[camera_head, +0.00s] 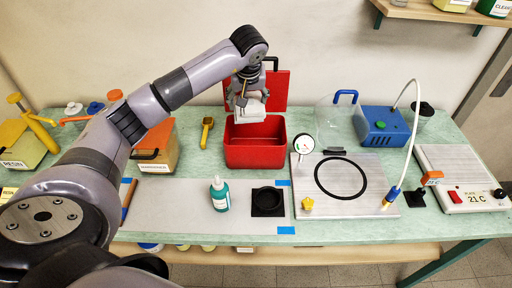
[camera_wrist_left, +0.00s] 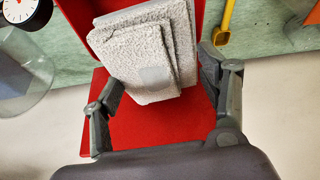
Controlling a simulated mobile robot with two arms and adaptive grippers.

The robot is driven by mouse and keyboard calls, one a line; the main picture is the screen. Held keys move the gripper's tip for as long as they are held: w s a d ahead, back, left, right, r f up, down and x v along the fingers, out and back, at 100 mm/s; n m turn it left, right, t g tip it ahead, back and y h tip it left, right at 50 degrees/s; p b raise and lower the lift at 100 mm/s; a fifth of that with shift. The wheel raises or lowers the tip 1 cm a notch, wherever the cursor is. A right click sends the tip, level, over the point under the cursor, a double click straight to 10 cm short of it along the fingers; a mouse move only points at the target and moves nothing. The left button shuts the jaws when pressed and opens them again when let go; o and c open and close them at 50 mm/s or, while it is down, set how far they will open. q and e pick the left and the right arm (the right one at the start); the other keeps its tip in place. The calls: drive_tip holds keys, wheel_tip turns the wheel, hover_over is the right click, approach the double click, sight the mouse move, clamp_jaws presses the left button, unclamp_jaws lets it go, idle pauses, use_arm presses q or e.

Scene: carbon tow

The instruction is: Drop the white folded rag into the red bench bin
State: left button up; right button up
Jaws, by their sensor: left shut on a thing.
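My left gripper (camera_head: 246,96) is shut on the white folded rag (camera_head: 251,109). It holds the rag over the rear part of the red bench bin (camera_head: 255,156), in front of the bin's raised red lid (camera_head: 278,88). The bin's opening faces up and its visible inside looks empty. In the left wrist view the rag (camera_wrist_left: 135,45) is a grey-white, layered terry cloth between the fingers of the gripper (camera_wrist_left: 157,80), with the red bin (camera_wrist_left: 150,128) behind it. My right gripper is in neither view.
A yellow scoop (camera_head: 206,132) lies left of the bin. A dial gauge (camera_head: 304,143) and a metal plate with a black ring (camera_head: 345,188) stand to its right. A teal bottle (camera_head: 219,194) and a black square dish (camera_head: 267,202) sit in front. An orange-lidded box (camera_head: 156,148) is further left.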

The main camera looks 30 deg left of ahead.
use_arm(q)
wheel_tip(320, 180, down, 3)
drive_tip(key=shift+r+b, duration=0.1)
drive_tip(key=shift+b, duration=0.6)
drive_tip(key=shift+f, duration=0.3)
drive_tip(key=shift+f+b, duration=0.1)
drive_tip(key=shift+b, duration=0.25)
drive_tip(key=o, duration=1.2)
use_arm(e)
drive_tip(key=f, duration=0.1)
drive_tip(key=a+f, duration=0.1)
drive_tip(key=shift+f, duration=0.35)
